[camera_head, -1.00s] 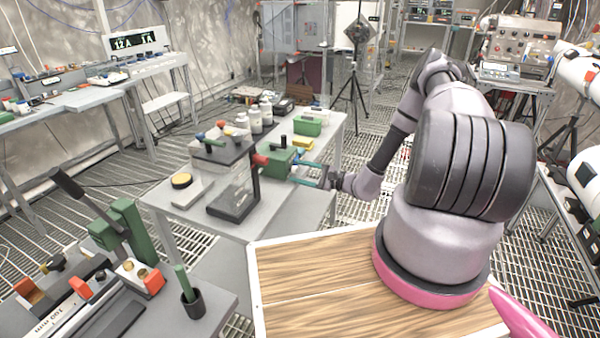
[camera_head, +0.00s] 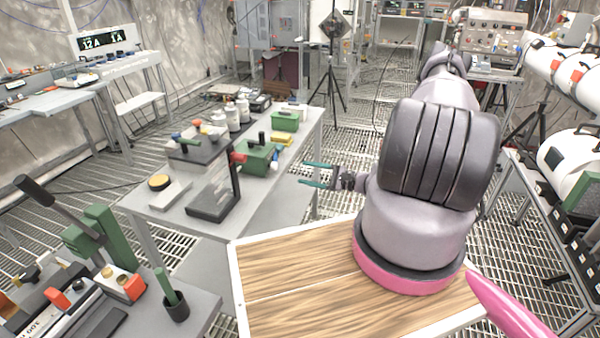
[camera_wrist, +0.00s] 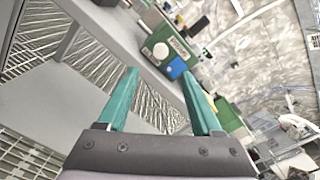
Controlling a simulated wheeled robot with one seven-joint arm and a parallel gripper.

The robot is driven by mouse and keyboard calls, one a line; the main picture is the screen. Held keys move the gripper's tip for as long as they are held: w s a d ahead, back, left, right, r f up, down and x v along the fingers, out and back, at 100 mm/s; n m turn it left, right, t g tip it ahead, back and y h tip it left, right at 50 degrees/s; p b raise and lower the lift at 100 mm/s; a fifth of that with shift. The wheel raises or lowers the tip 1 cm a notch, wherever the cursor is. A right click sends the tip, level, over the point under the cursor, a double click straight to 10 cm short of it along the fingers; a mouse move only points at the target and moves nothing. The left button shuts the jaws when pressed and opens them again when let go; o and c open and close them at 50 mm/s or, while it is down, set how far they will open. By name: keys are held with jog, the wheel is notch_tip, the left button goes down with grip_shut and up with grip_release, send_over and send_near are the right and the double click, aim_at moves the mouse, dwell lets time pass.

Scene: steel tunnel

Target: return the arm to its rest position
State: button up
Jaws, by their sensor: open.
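Behind the fingers lie the grating floor and the table's edge.
A tripod (camera_head: 331,70) stands behind. A rack with white cylinders (camera_head: 565,155) is at right. Grating floor lies between.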

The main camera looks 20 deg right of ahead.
jog(key=shift+d, duration=0.1)
dwell(0.3)
jog(key=s+a+r+n+g+h, duration=0.2)
jog(key=r+n+g, duration=0.15)
jog(key=r, duration=0.55)
jog(key=s+a+r+n+g+h, duration=0.1)
jog(key=s+r+n+g, duration=0.2)
jog(key=r, duration=0.6)
jog(key=s+a+r+n+g+h, duration=0.15)
jog(key=r+n+g, duration=0.25)
jog(key=r, duration=0.5)
jog(key=s+r+n+t+h, duration=0.1)
jog(key=s+r+t+h, duration=0.2)
jog(key=s+r, duration=0.5)
jog(key=s+r+n+t+h, duration=0.1)
jog(key=s+r+t+h, duration=0.3)
jog(key=s+r, duration=0.4)
notch_tip(320, 180, up, 6)
jog(key=shift+s+d+f+h, duration=0.1)
jog(key=shift+s+d+h, duration=0.3)
jog(key=shift+h, duration=0.15)
